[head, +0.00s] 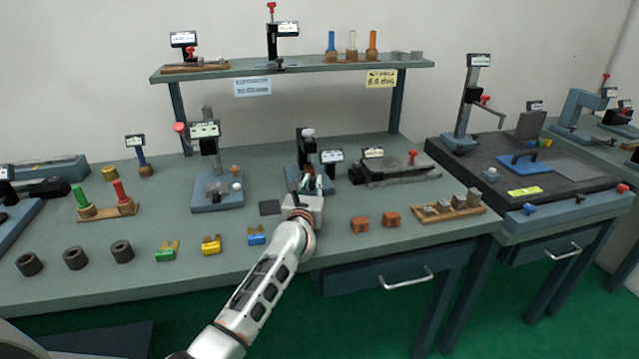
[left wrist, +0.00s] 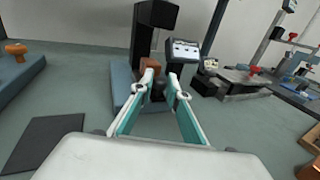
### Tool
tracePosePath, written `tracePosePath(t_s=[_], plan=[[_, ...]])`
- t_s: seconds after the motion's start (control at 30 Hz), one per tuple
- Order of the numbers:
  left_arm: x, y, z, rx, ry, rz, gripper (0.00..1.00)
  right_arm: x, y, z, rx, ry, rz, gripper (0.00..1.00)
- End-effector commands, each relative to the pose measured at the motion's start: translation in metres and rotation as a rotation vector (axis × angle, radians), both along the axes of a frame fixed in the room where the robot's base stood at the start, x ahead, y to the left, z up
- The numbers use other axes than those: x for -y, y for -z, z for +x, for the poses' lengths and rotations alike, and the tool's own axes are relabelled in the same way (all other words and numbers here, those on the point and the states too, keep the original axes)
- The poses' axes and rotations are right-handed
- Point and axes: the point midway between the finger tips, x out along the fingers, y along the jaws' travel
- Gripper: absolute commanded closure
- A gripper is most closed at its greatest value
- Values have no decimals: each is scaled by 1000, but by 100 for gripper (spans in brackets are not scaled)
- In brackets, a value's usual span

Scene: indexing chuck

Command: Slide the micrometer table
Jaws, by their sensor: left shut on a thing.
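My left gripper (head: 312,183) is at an instrument with a blue base (head: 292,178), a dark upright column (head: 304,150) and a small display (head: 330,157). In the left wrist view the column (left wrist: 154,30) and display (left wrist: 184,51) stand just beyond the fingers. The gripper (left wrist: 162,80) is shut on a small dark part (left wrist: 158,90) low in front of the column, beside a brown piece (left wrist: 150,64). The fingers partly hide this part. To the right lies a long low grey slide unit (head: 395,172) with a red knob (head: 412,157) and its own display (head: 373,153). Which is the micrometer table is unclear.
A dark square pad (head: 269,207) lies left of my gripper. Two orange blocks (head: 391,218) and a wooden rack (head: 450,208) are to the right. Another blue-based gauge (head: 217,195) stands to the left. A shelf (head: 300,68) runs above the back of the bench.

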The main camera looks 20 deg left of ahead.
Motion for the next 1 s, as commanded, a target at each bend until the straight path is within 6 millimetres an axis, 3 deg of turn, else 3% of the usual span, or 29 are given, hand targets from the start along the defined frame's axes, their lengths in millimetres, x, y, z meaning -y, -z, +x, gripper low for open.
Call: tracePosePath(t_s=[0.3, 0.33, 0.37, 0.77, 1.0], plan=[[-3, -4, 1, 6, -3, 0, 100, -3, 8, -9, -21, -2, 3, 60], [-4, -4, 2, 6, -3, 0, 77, -3, 9, -9, -22, -2, 3, 60], [-4, -4, 1, 6, -3, 0, 69, -3, 9, -9, -24, -2, 3, 60], [-2, -3, -1, 4, -2, 1, 69, -2, 5, -6, -13, -1, 1, 60], [4, -2, -28, 4, -1, 0, 69, -2, 5, -6, -15, -1, 2, 60]])
